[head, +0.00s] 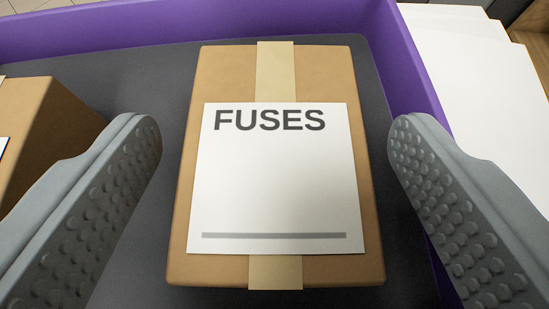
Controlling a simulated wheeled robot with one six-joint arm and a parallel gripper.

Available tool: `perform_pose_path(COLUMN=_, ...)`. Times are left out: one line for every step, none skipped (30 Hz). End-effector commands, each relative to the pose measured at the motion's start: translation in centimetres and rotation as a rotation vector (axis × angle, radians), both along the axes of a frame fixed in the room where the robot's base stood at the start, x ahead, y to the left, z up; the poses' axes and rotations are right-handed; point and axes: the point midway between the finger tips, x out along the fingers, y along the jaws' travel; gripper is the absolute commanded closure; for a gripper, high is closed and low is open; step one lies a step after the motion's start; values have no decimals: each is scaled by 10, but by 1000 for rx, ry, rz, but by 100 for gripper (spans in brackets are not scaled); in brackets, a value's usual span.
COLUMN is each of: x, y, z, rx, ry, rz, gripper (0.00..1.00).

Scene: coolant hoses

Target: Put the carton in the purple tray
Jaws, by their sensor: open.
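A brown cardboard carton (183,215) lies in the purple tray (222,20), with a white label reading "FUSES" and a strip of pale tape. It rests on the tray's dark grey floor, near the right wall and close to the far wall. My gripper (272,140) is open, with one grey studded finger on each side of the carton. Gaps show between both fingers and the carton, so neither touches it in this view. The right finger covers part of the tray's right wall.
A second brown carton (50,125) stands in the tray at the left, partly behind my left finger and cut off by the picture's edge. White flat sheets or boards (478,75) lie outside the tray at the right. A wooden surface (535,40) shows at the far right.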

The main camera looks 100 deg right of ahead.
Motion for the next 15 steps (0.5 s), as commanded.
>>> perform_pose_path(x=2, y=7, z=4, rx=1, ry=-2, rz=4, gripper=24)
perform_pose_path(x=3, y=11, z=6, rx=1, ry=-2, rz=3, gripper=24)
perform_pose_path(x=5, y=16, z=9, rx=1, ry=-2, rz=4, gripper=24)
perform_pose_path(x=6, y=20, z=11, rx=1, ry=-1, rz=4, gripper=24)
perform_pose_path(x=7, y=24, z=14, rx=0, ry=-1, rz=4, gripper=24)
perform_pose_path(x=8, y=29, z=16, rx=1, ry=-1, rz=3, gripper=24)
perform_pose_path(x=9, y=34, z=18, rx=1, ry=-1, rz=3, gripper=24)
perform_pose_path(x=9, y=38, z=20, rx=1, ry=0, rz=4, gripper=24)
perform_pose_path(x=11, y=43, z=24, rx=0, ry=0, rz=4, gripper=24)
perform_pose_path(x=12, y=47, z=26, rx=1, ry=-1, rz=4, gripper=24)
perform_pose_path(x=13, y=51, z=28, rx=1, ry=-1, rz=4, gripper=24)
perform_pose_path(x=14, y=56, z=31, rx=1, ry=-2, rz=3, gripper=24)
perform_pose_path(x=15, y=59, z=33, rx=1, ry=-2, rz=3, gripper=24)
perform_pose_path(x=15, y=63, z=35, rx=1, ry=-1, rz=4, gripper=24)
perform_pose_path(x=16, y=67, z=38, rx=1, ry=-1, rz=3, gripper=24)
